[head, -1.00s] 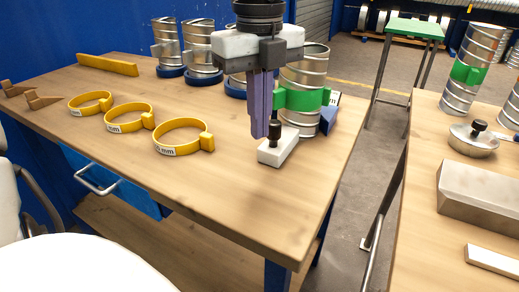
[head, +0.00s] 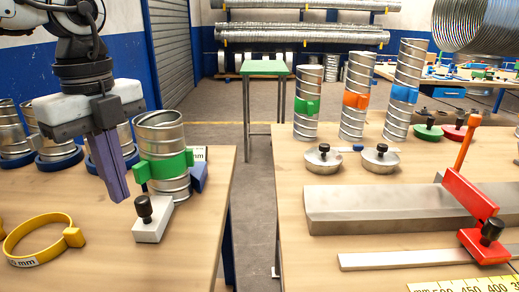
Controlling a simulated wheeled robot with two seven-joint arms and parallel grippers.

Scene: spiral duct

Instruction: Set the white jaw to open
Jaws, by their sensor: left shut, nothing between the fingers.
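The white jaw (head: 153,220) is a small white block with a black knob (head: 143,206) on top. It lies on the left wooden bench, in front of a spiral duct (head: 162,135) that wears a green band (head: 165,166). My left gripper (head: 118,196) points down just left of the knob. Its purple fingers are together with nothing between them. I cannot tell whether they touch the jaw. A blue piece (head: 198,178) shows at the duct's right side. My right gripper is not in view.
A yellow ring (head: 40,240) lies at the left. Several ducts on blue bases (head: 60,165) stand behind my gripper. A gap of floor (head: 252,200) separates the benches. The right bench holds banded ducts (head: 307,102), a metal block (head: 385,208) and a red clamp (head: 470,195).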

